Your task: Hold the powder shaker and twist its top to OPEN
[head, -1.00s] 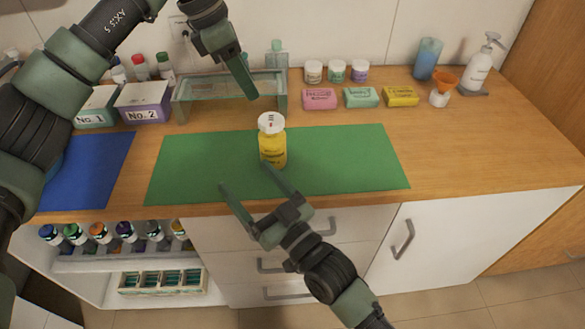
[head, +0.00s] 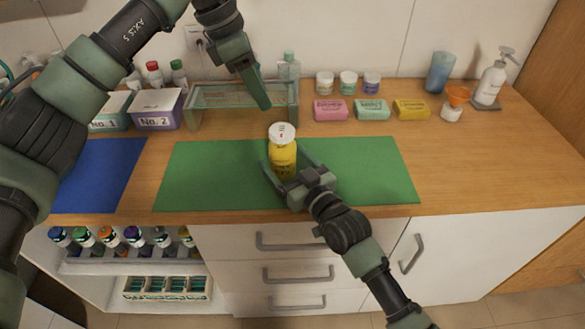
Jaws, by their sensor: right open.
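The powder shaker (head: 283,158) is a yellow bottle with a white top (head: 282,132). It stands upright on the green mat (head: 370,170). My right gripper (head: 284,163) is open, low at the bottle's front, with one finger on each side of it; I cannot tell whether the fingers touch it. My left gripper (head: 262,98) hangs above and behind the bottle, a little to its left, apart from the top. Its fingers overlap in this view, so its opening is not clear.
A glass shelf (head: 195,108) stands behind the mat. Boxes No. 1 and No. 2 (head: 157,110) are at the left, beyond a blue mat (head: 100,175). Soaps (head: 371,109), small jars and a pump bottle (head: 490,82) line the back right. The wooden counter (head: 480,165) at right is clear.

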